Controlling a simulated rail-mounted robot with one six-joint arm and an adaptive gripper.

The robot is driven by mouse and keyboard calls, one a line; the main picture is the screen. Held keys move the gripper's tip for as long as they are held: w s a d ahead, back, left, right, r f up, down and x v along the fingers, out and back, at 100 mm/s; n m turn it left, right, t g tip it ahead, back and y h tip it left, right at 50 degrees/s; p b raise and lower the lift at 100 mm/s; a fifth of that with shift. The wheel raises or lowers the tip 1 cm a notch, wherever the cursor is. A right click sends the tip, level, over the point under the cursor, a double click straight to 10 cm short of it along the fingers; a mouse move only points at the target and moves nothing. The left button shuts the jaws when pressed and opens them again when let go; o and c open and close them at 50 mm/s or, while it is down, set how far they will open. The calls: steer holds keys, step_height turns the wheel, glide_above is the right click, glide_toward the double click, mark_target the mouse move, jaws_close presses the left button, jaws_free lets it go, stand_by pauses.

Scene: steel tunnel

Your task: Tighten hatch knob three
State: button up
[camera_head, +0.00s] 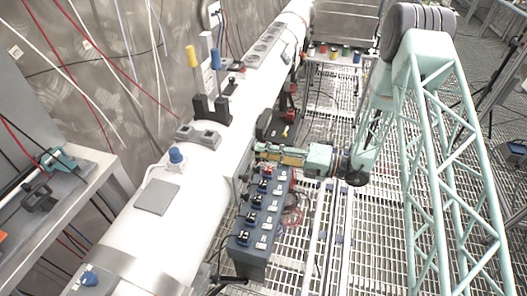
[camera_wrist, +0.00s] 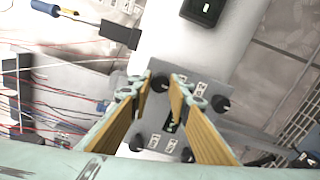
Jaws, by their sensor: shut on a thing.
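A grey hatch plate (camera_wrist: 152,122) with several round black knobs sits on the white pipe in the wrist view. One knob (camera_wrist: 160,83) lies between my fingertips at the far end of the plate. Another knob (camera_wrist: 220,103) stands to the right, and a further knob (camera_wrist: 187,155) is nearer, partly behind the right finger. Small number labels are too blurred to read surely. My gripper (camera_wrist: 162,78), with yellow fingers, is shut on the far knob. In the head view my gripper (camera_head: 262,151) reaches left to the pipe's side, where the hatch is largely hidden.
The white pipe (camera_head: 187,218) runs diagonally through the head view. Yellow and blue upright handles (camera_head: 192,56) rise behind. A shelf (camera_head: 85,195) is at left. Grated floor lies right.

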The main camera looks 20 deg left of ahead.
steer(key=o, duration=0.9)
steer(key=shift+c, duration=0.2)
steer(key=shift+d, duration=0.1)
steer(key=d, duration=1.2)
steer(key=shift+s+a+r, duration=0.1)
stand_by(0.3)
